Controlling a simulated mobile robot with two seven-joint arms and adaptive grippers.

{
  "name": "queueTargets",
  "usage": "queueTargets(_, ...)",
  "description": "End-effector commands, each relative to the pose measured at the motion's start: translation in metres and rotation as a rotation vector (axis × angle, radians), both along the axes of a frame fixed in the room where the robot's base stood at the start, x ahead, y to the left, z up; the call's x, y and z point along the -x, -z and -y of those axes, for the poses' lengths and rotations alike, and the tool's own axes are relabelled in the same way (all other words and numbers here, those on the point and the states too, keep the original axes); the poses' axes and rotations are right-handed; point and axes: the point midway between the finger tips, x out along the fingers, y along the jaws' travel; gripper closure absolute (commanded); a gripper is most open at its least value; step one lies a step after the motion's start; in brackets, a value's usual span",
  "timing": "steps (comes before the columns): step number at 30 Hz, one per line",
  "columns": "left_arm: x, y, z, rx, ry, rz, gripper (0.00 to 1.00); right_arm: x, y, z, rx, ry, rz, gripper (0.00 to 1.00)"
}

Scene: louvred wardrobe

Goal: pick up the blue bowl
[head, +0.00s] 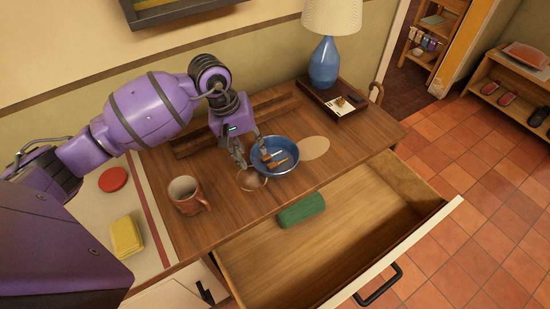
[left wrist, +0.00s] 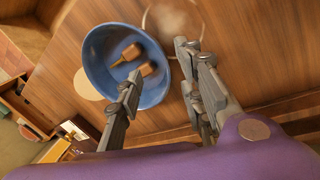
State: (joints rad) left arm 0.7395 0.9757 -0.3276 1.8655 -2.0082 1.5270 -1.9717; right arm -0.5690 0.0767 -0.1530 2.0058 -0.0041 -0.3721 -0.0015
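The blue bowl (head: 289,168) stands on the wooden top of the open-drawered dresser and holds small brown-handled items (head: 278,158). It also shows in the left wrist view (left wrist: 98,76). My left gripper (head: 251,156) is at the bowl's left side, pointing down. In the left wrist view its fingers (left wrist: 158,60) are apart, one overlapping the bowl's inside and the other outside, with the near rim between them. I cannot tell whether either finger touches the bowl. My right gripper is not in view.
A clear round dish or ring (head: 252,180) lies close to the gripper. A mug (head: 186,196) stands to the left, and a pale round mat (head: 315,148) lies right of the bowl. A blue lamp (head: 323,66) stands behind. The open drawer (head: 345,215) in front holds a green roll (head: 301,210).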

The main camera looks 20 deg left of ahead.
Motion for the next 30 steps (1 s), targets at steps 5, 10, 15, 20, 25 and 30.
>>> queueTargets(5,-0.003,0.021,0.006,0.003,-0.002,0.001,0.65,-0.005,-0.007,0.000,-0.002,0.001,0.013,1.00)
queueTargets(10,-0.004,0.026,0.007,0.002,0.000,0.001,0.65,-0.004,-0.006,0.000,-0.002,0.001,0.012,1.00)
queueTargets(15,-0.004,0.026,0.006,0.002,0.000,0.001,0.72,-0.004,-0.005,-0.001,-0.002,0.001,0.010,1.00)
queueTargets(20,-0.004,0.026,0.006,0.002,-0.001,0.001,0.93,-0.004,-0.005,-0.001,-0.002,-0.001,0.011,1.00)
queueTargets(25,-0.004,0.026,0.006,0.002,-0.001,0.001,1.00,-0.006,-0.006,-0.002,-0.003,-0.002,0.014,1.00)
queueTargets(30,-0.004,0.025,0.007,0.003,-0.001,0.001,1.00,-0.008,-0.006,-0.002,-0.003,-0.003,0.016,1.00)
